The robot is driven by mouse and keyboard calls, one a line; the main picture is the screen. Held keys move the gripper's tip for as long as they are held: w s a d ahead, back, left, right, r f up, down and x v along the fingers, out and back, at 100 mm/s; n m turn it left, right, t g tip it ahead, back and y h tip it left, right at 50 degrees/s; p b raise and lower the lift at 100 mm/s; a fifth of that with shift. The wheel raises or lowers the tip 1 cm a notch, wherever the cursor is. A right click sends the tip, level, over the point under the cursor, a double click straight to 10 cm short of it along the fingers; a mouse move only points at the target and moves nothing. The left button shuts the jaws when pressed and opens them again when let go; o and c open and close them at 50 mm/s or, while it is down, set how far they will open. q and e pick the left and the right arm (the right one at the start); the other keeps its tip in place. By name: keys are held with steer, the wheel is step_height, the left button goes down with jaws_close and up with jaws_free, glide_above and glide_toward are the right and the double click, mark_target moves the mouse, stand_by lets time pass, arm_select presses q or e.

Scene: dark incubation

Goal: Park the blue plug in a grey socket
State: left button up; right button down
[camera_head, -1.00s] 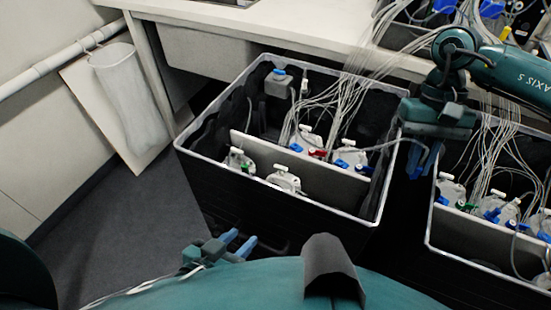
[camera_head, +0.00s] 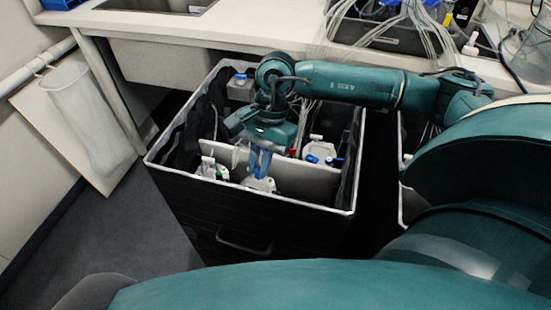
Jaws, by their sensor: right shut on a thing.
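My right gripper (camera_head: 261,168) points down inside the left black crate (camera_head: 250,200), over the light divider board (camera_head: 310,180) and just above a white bottle-like container near the front wall. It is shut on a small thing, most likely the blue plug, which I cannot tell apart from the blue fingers. Other blue fittings (camera_head: 312,159) lie on white containers to the right of the gripper. No grey socket can be made out clearly. My left gripper is out of view.
A grey box with a blue cap (camera_head: 240,79) sits at the crate's back. Thin tubes hang from the bench (camera_head: 250,28) behind. A second crate (camera_head: 402,200) stands to the right, mostly hidden by my right arm. The floor at left (camera_head: 130,235) is free.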

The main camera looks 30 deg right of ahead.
steer(key=d+m+t, duration=0.1)
steer(key=m, duration=0.2)
steer(key=s+d+f+m+t, duration=0.1)
steer(key=m, duration=0.2)
steer(key=s+d+f+m, duration=0.1)
steer(key=m, duration=0.1)
steer(key=shift+d+m+t, duration=0.3)
steer(key=shift+m+t, duration=0.1)
step_height(320, 180, down, 5)
steer(key=b, duration=0.2)
steer(key=shift+r+b, duration=0.2)
steer(key=shift+b, duration=0.2)
steer(key=shift+r, duration=0.3)
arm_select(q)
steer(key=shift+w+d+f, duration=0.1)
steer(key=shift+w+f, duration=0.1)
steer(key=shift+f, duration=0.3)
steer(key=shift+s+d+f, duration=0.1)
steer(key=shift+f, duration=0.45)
